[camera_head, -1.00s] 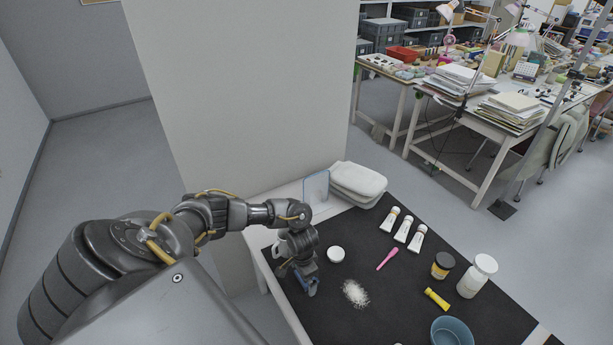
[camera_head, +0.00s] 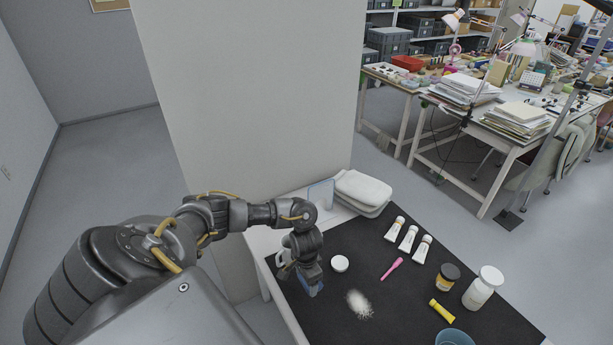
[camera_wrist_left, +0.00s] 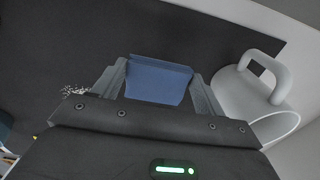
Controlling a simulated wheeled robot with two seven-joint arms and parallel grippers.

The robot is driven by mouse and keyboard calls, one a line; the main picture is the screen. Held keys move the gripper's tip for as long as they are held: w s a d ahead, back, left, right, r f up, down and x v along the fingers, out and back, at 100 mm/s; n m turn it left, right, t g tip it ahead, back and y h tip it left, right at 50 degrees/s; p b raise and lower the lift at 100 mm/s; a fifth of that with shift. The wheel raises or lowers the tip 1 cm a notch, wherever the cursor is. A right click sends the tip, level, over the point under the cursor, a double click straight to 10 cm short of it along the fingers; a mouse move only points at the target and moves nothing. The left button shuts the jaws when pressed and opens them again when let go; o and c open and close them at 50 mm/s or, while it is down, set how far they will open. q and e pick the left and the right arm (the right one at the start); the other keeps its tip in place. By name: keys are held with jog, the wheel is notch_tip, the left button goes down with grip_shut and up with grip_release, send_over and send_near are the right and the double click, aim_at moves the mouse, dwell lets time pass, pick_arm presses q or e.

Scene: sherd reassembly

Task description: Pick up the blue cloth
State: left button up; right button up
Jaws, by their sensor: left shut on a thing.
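The blue cloth (camera_wrist_left: 158,82) shows between the fingers of my left gripper in the left wrist view. In the head view a small part of the blue cloth (camera_head: 311,287) shows below the gripper, over the black mat (camera_head: 400,310). My left gripper (camera_head: 312,290) points down at the left part of the mat and is shut on the cloth. In the left wrist view the gripper (camera_wrist_left: 160,90) has a finger on each side of the cloth. The wrist hides some of the cloth in the head view. My right gripper is not in view.
A white mug (camera_wrist_left: 255,95) stands close beside the left gripper. Tubes, a pink tool (camera_head: 391,269), jars and a blue bowl (camera_head: 455,338) are farther right. A wall panel rises behind.

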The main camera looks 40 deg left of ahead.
pick_arm(q)
jog(key=s+d+r+p, duration=0.4)
jog(key=s+d+r, duration=0.4)
jog(key=s, duration=0.3)
jog(key=shift+d+r+p, duration=0.3)
jog(key=shift+r+p, duration=0.1)
jog(key=shift+r, duration=0.35)
jog(key=shift+w, duration=0.1)
